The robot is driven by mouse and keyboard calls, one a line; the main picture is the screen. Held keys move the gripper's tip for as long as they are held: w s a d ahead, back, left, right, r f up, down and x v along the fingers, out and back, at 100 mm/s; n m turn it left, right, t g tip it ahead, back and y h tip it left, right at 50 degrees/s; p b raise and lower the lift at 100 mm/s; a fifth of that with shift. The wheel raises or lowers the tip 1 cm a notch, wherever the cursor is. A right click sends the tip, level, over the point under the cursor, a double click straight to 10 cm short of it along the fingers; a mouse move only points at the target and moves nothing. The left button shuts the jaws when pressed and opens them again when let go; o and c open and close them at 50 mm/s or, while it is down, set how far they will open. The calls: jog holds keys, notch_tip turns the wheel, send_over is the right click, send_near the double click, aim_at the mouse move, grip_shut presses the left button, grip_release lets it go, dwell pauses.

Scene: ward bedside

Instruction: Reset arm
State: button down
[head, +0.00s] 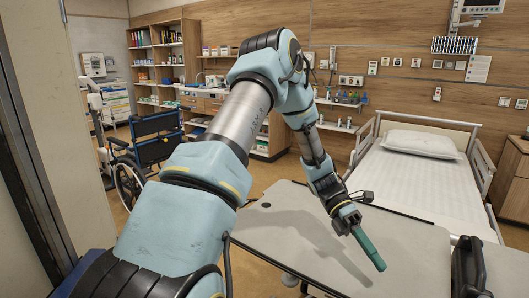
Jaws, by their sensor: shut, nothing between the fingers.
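My arm reaches from the lower left up and over, then down to the right. My gripper (378,264) points down and to the right, above the grey overbed table (285,222). Its long teal fingers look closed together, with nothing seen between them. The fingertips appear apart from the table top, and the arm casts a shadow there.
A black case or bag (468,268) stands at the table's right edge. Behind the table is a bed (415,180) with side rails and a pillow (422,142). A wheelchair (145,155) and shelves (158,60) are at left. A door frame edges the far left.

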jog(key=w+a+m+t+y, duration=0.1)
jog(key=a+m+t, duration=0.1)
jog(key=a, duration=0.3)
jog(key=w+a+r+m+t, duration=0.1)
jog(key=w+a+m+t, duration=0.1)
jog(key=a, duration=0.4)
jog(key=w+a+r+m+t+y, duration=0.1)
jog(key=w+a+m+t, duration=0.1)
jog(key=a+m+t, duration=0.1)
jog(key=shift+w+a+m+y, duration=0.1)
jog(key=shift+a+m+y, duration=0.2)
jog(key=shift+a+m, duration=0.75)
jog(key=a+r+m+t+y, duration=0.1)
jog(key=a+r+m+t, duration=0.1)
jog(key=a+m, duration=0.3)
jog(key=w+a+r+m+t+y, duration=0.1)
jog(key=a+r+m+t, duration=0.2)
jog(key=a, duration=0.7)
jog(key=shift+w+a+r+m+t, duration=0.2)
jog(key=shift+a+m+t, duration=0.15)
jog(key=shift+m+t, duration=0.7)
